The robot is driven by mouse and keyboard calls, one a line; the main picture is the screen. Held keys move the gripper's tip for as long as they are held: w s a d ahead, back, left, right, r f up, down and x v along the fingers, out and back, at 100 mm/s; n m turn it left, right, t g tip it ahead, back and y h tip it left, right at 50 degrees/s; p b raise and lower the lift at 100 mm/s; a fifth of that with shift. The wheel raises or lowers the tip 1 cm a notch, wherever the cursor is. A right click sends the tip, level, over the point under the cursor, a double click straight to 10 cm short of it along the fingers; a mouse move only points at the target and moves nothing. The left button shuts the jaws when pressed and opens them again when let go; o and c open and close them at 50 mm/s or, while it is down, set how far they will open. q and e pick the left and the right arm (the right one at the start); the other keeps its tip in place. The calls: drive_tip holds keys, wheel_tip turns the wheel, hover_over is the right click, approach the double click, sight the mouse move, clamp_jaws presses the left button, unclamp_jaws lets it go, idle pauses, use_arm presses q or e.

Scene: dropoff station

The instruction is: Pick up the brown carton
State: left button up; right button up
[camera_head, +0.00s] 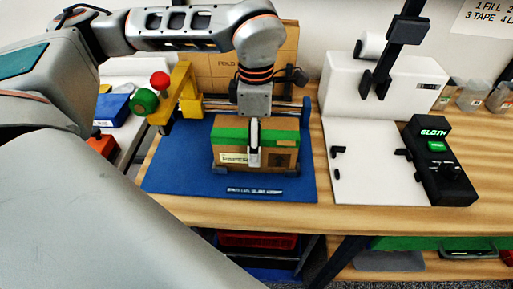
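The brown carton (268,160) stands upright on a blue mat (180,185) in the head view. It has a green strip along its top and a label and a dark square on its front face. My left gripper (253,156) points straight down at the middle of the carton. One pale finger shows in front of the carton's top and front face. The other finger is hidden, so I cannot tell whether the gripper is closed on the carton or only around it. My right gripper is out of view.
A yellow fixture (187,88) with red and green knobs stands left of the carton. A larger cardboard panel (205,68) rises behind. A white machine (340,90) and a black control box (436,170) stand to the right. The mat's front is mostly clear.

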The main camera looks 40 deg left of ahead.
use_arm(q)
drive_tip(key=shift+f, duration=0.55)
drive_tip(key=c, duration=1.3)
drive_tip(key=shift+o, duration=0.2)
drive_tip(key=shift+r, duration=0.15)
